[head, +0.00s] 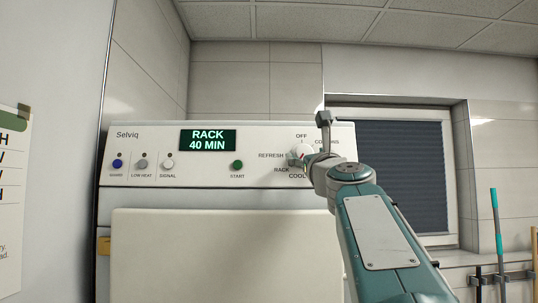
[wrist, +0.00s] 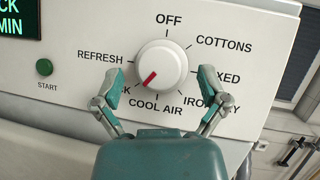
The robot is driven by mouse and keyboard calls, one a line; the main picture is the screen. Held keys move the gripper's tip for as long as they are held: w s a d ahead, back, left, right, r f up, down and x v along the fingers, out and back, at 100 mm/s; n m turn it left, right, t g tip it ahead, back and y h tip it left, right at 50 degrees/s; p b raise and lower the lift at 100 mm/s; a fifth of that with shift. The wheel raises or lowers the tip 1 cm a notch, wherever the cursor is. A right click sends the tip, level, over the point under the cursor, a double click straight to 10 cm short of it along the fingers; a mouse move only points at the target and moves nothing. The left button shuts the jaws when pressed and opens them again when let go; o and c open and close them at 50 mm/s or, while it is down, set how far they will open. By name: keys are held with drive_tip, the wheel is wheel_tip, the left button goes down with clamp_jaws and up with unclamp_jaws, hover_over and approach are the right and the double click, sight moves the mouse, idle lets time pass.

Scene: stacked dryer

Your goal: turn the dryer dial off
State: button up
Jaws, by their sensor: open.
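The dryer dial (wrist: 162,68) is a round white knob with a red pointer mark, centred in the wrist view. Its red mark points to the lower left, toward a label partly hidden by a finger, which reads RACK in the head view. OFF is printed above the dial. In the head view the dial (head: 302,152) is partly hidden by my gripper (head: 310,147). In the wrist view my gripper (wrist: 162,90) is open, with one finger on each side of the dial's lower half. I cannot tell whether the fingers touch it. The display (head: 208,140) reads RACK 40 MIN.
A green START button (head: 238,165) sits left of the dial, with SIGNAL, LOW HEAT and another knob farther left. A large pale door panel (head: 225,250) is below. A dark shuttered window (head: 400,175) is to the right, and the wall above the dryer is bare.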

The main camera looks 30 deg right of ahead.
drive_tip(key=shift+w+d+r, duration=0.1)
drive_tip(key=shift+w+r, duration=0.05)
drive_tip(key=shift+w, duration=0.25)
drive_tip(key=shift+c, duration=0.3)
drive_tip(key=shift+s, duration=0.1)
drive_tip(key=c, duration=1.1)
drive_tip(key=shift+n+y, duration=0.6)
drive_tip(key=shift+n, duration=0.3)
drive_tip(key=n+y, duration=0.2)
drive_tip(key=n, duration=0.1)
drive_tip(key=n+y, duration=0.2)
drive_tip(key=n, duration=0.2)
drive_tip(key=shift+d+g+y, duration=0.15)
drive_tip(key=shift+g+y, duration=0.15)
drive_tip(key=shift+n+g+y, duration=0.7)
drive_tip(key=shift+n+y, duration=0.2)
drive_tip(key=shift+n, duration=1)
drive_tip(key=shift+n+g+y, duration=0.4)
drive_tip(key=shift+n+g, duration=0.1)
drive_tip(key=shift+n, duration=0.5)
